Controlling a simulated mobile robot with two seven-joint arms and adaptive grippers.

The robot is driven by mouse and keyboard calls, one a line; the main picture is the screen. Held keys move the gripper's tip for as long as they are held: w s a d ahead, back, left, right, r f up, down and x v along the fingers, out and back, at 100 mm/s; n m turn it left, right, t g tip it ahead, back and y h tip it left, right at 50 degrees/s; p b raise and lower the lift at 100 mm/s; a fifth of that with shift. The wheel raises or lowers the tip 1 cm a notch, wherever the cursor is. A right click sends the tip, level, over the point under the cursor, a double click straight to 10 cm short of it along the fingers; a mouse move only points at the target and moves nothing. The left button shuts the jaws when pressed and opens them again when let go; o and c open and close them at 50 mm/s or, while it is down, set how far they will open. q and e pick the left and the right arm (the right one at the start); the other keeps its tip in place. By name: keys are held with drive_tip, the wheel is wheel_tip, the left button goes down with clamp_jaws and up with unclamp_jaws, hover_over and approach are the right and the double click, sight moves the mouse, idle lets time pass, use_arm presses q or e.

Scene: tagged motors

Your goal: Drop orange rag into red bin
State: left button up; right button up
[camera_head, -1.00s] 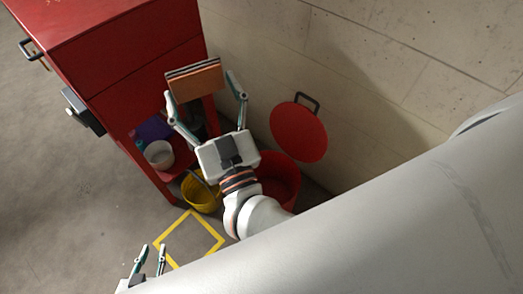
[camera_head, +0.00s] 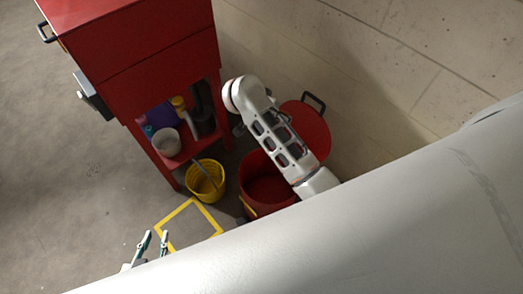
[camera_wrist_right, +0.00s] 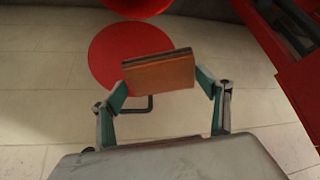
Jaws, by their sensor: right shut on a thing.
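The orange rag (camera_wrist_right: 158,75), a folded flat stack with a dark edge, is held between the fingers of my right gripper (camera_wrist_right: 163,84) in the right wrist view. The red bin (camera_head: 250,193) stands open on the floor in the head view, with its round red lid (camera_head: 308,127) tilted up by the wall. The lid also shows beyond the rag in the right wrist view (camera_wrist_right: 112,45). In the head view my right arm crosses over the bin; its gripper and the rag are not visible there. My left gripper (camera_head: 153,241) is open and empty at the lower left.
A red cabinet (camera_head: 150,60) stands at the left, with a white bucket (camera_head: 166,143) on its lower shelf. A yellow bucket (camera_head: 206,183) stands left of the bin. A yellow square (camera_head: 168,220) marks the floor. A pale block wall (camera_head: 400,60) closes the right side.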

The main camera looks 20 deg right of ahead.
drive_tip(key=s+a+f+m+g+y, duration=0.4)
drive_tip(key=s+a+f+y, duration=0.1)
drive_tip(key=f, duration=0.4)
drive_tip(key=shift+s+a+f+m, duration=0.3)
drive_tip(key=shift+s+a, duration=0.15)
drive_tip(key=shift+s, duration=0.35)
